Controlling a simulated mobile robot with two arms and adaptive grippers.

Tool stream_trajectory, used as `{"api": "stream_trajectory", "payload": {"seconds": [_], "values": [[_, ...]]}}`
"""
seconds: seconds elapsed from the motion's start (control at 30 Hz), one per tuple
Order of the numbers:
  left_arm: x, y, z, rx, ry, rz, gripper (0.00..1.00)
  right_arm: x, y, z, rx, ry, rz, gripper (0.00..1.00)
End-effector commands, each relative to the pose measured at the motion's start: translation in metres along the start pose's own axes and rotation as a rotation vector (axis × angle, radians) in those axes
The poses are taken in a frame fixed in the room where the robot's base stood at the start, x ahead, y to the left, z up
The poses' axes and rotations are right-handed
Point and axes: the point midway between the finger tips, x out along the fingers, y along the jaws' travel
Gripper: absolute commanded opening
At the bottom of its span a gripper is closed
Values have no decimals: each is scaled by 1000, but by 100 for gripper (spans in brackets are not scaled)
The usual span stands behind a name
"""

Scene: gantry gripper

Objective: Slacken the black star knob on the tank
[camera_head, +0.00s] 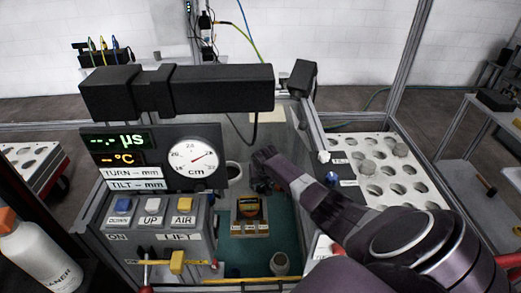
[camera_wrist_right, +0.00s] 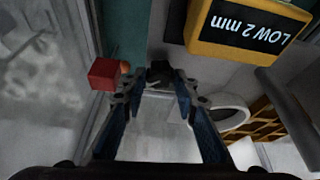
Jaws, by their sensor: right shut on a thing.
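The black star knob (camera_wrist_right: 160,72) shows in the right wrist view as a small dark shape between the fingertips of my right gripper (camera_wrist_right: 158,86). The two blue-sided fingers are closed on it from both sides, and its lobes are mostly hidden. In the head view my right arm reaches from the lower right into the tank (camera_head: 274,212), with the right gripper (camera_head: 262,185) low near the tank's far wall. The knob cannot be made out there behind the gripper. My left gripper is not in view.
A yellow block marked LOW 2 mm (camera_wrist_right: 248,28) and a red block (camera_wrist_right: 104,74) are close to the fingers. A white cup (camera_wrist_right: 226,112) is nearby. In the head view, a button panel (camera_head: 155,240) stands left and a white perforated rack (camera_head: 400,190) right.

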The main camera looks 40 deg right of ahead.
Motion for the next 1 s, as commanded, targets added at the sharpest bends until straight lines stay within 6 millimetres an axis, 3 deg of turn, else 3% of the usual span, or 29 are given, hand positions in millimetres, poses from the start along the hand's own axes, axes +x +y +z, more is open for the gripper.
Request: {"api": "stream_trajectory", "payload": {"seconds": [0.37, 0.9, 0.93, 1.0], "values": [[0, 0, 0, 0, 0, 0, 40, 0, 2, -1, -150, 2, -61, 3], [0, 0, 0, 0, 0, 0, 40, 0, 1, -2, -174, 2, -71, 3], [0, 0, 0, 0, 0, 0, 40, 0, 1, -1, -174, 2, -71, 28], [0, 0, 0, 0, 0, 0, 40, 0, 1, -1, -174, 2, -71, 36]]}}
